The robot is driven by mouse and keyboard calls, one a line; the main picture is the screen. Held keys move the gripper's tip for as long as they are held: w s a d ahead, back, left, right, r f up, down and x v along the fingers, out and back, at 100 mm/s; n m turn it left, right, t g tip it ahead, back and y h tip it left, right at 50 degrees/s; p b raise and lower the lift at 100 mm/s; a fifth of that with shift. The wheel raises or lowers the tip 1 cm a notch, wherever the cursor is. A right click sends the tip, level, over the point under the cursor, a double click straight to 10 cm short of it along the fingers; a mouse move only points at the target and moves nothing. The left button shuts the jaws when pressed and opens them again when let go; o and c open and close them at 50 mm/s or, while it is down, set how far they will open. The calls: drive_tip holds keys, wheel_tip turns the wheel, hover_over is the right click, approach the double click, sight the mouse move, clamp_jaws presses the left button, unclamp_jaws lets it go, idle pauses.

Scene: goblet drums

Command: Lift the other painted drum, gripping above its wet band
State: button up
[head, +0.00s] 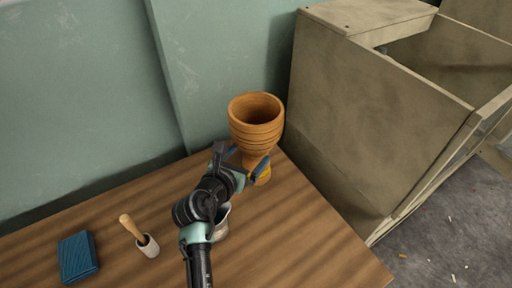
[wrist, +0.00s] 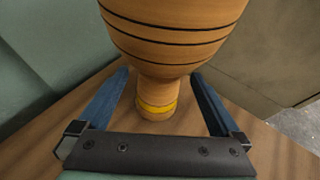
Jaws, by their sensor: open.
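One goblet drum (head: 256,122) stands upright at the far right part of the table. It is orange-brown with dark rings around its wide bowl, a narrow stem and a yellow band (wrist: 157,107) low on the foot. My gripper (head: 246,160) is open at the stem, below the bowl. In the wrist view, the blue fingers lie left and right of the stem (wrist: 159,88), with a gap visible on both sides lower down. The bowl hides part of the upper stem there. My gripper partly hides the stem and foot in the head view. No second drum is in view.
The wooden table (head: 300,240) also holds a grey metal cup (head: 222,222) partly behind my arm, a pale pot (head: 148,247) with a wooden handle, and a blue block (head: 77,257). A tall wooden cabinet (head: 350,120) stands close right of the drum; a green wall (head: 90,90) is behind.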

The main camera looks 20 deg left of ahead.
sight(249, 155)
drive_tip(key=b+x, duration=0.1)
drive_tip(key=x, duration=0.3)
drive_tip(key=shift+w+f, duration=0.15)
drive_tip(key=shift+d, duration=0.1)
clamp_jaws()
drive_tip(key=shift+r, duration=0.25)
